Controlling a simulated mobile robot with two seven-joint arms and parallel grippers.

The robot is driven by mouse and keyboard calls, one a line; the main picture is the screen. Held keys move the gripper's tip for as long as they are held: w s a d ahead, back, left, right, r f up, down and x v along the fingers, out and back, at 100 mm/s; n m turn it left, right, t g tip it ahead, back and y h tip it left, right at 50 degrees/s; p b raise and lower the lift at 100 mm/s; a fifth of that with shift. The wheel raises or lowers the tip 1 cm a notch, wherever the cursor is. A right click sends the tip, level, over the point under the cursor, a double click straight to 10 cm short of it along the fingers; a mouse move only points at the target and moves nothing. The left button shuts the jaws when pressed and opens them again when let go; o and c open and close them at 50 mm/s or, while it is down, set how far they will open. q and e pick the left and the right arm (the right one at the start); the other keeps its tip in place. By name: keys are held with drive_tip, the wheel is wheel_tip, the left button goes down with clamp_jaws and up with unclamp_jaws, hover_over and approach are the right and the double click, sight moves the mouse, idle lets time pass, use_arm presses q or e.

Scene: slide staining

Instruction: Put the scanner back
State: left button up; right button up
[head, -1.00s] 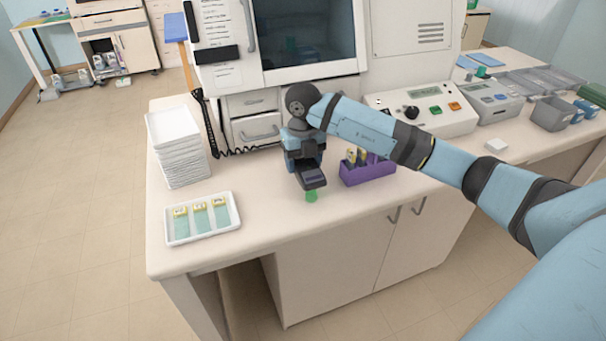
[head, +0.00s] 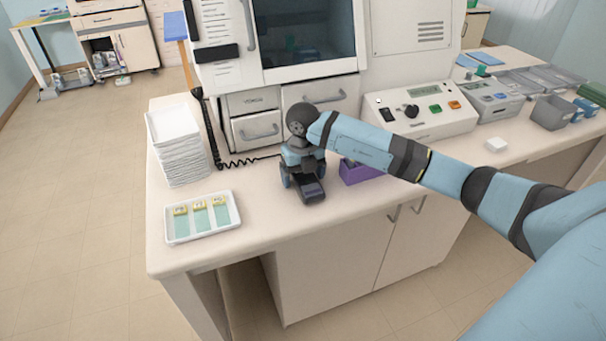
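My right gripper (head: 308,190) is low over the front part of the bench, just left of the purple rack (head: 360,173). I see it from above and behind, so its fingertips are mostly hidden by its own dark and blue body. A black coiled cord (head: 245,162) runs from the left side of the white machine across the bench and ends behind this gripper. I cannot make out the scanner itself, which may be hidden by the gripper. Whether the gripper holds anything does not show. My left gripper is not in view.
A white tray with several slides (head: 203,236) lies left of the gripper. A stack of white trays (head: 178,150) stands behind it. The white machine (head: 222,75) and a control box (head: 440,120) line the back. Bench between tray and gripper is clear.

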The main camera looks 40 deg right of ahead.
drive_tip(key=shift+r, duration=0.1)
drive_tip(key=shift+r, duration=0.25)
wheel_tip(320, 180, up, 12)
drive_tip(key=shift+f+b, duration=0.15)
drive_tip(key=shift+b, duration=0.2)
